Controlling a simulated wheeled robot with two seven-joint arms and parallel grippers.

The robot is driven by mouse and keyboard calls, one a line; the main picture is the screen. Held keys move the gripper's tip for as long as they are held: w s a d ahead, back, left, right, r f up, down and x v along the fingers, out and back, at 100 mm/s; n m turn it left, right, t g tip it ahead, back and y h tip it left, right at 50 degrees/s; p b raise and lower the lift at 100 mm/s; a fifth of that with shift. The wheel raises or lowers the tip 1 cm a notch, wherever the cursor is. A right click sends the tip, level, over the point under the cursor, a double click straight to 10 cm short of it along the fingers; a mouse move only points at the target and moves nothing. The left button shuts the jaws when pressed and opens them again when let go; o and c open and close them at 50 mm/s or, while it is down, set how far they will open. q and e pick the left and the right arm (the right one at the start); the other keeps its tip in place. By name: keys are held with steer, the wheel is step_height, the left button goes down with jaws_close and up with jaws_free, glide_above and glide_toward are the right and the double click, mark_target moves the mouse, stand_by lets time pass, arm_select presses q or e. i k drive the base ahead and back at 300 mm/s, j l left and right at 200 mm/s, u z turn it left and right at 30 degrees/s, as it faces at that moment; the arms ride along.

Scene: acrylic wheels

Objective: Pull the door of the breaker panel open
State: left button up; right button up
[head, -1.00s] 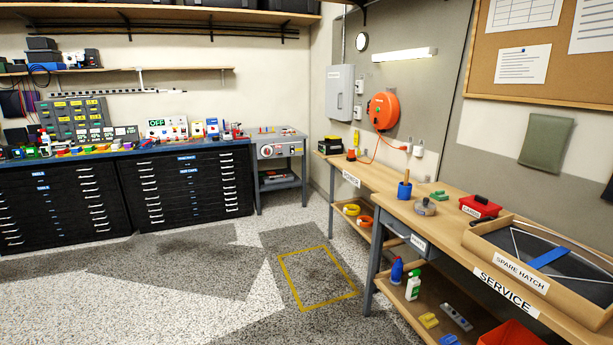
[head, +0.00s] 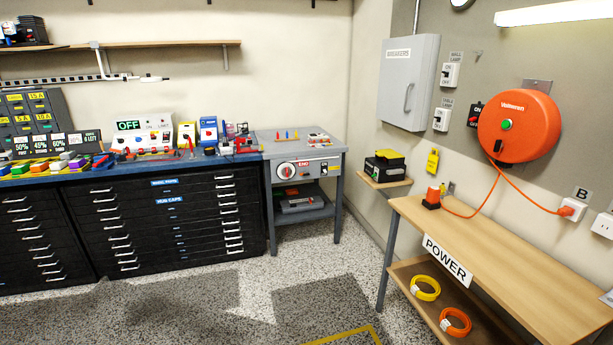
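The breaker panel (head: 405,100) is a grey box on the wall, right of the room's corner, with a "BREAKERS" label near its top. Its door looks closed. A grey curved handle (head: 408,97) sits on the right part of the door. The inside of the panel is hidden. Neither of my grippers shows in the head view.
Below the panel are a small shelf with a black and yellow box (head: 385,168) and a wooden bench labelled "POWER" (head: 500,250). Right of it are wall switches (head: 450,75) and an orange cable reel (head: 518,125). A grey cart (head: 300,150) stands left. Floor before the cart is clear.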

mark_target(404, 67)
steer(key=i+z, duration=0.2)
steer(key=i, duration=0.35)
steer(key=i+j+z, duration=0.15)
steer(key=i, duration=0.35)
steer(key=i+j+z, duration=0.2)
steer(key=i, duration=0.35)
